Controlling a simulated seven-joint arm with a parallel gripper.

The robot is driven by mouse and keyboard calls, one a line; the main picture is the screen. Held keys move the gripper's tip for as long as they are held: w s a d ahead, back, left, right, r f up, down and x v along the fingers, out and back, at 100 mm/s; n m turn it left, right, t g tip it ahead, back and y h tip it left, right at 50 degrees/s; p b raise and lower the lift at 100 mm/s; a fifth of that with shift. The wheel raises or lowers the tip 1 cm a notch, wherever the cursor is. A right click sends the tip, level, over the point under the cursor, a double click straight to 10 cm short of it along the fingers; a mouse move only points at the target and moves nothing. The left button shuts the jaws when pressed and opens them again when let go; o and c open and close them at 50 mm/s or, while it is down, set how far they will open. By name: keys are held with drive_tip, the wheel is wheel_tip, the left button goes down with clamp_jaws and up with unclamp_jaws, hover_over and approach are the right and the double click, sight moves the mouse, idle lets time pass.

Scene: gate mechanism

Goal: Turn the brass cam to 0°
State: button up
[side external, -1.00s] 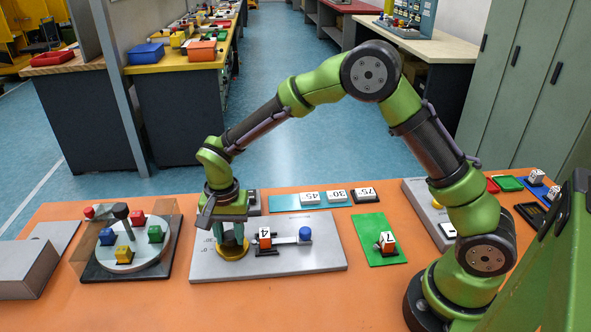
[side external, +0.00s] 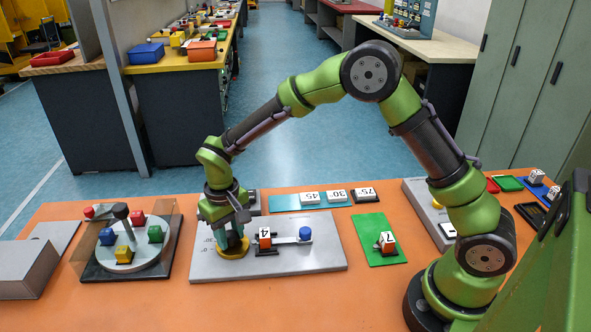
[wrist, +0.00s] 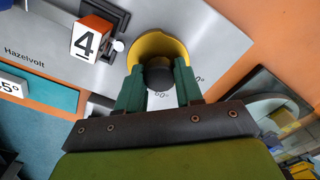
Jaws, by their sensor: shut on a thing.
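The brass cam (side external: 235,252) is a yellow round piece at the left end of the grey plate (side external: 315,262). In the wrist view the cam (wrist: 150,45) lies just beyond my fingertips, with a dark knob (wrist: 158,75) on it. My gripper (side external: 234,240) points down over the cam, its green fingers on either side of the knob. The wrist view shows my gripper (wrist: 158,78) shut on that knob. Angle marks are printed around the cam; 60° and a mark ending in 0° show near the fingers. The cam's exact angle cannot be read.
An orange-and-white block marked 4 (side external: 264,238) stands right of the cam, near a bar with a blue knob (side external: 305,233). A green mat (side external: 372,231) lies farther right. A round turntable (side external: 133,262) with coloured blocks stands to the left. Number tags (side external: 310,197) lie behind.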

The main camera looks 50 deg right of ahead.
sight(229, 234)
drive_tip(key=n, duration=0.4)
drive_tip(key=shift+n, duration=2.2)
drive_tip(key=o, duration=1)
drive_tip(key=shift+o, duration=0.2)
wheel_tip(229, 234, up, 17)
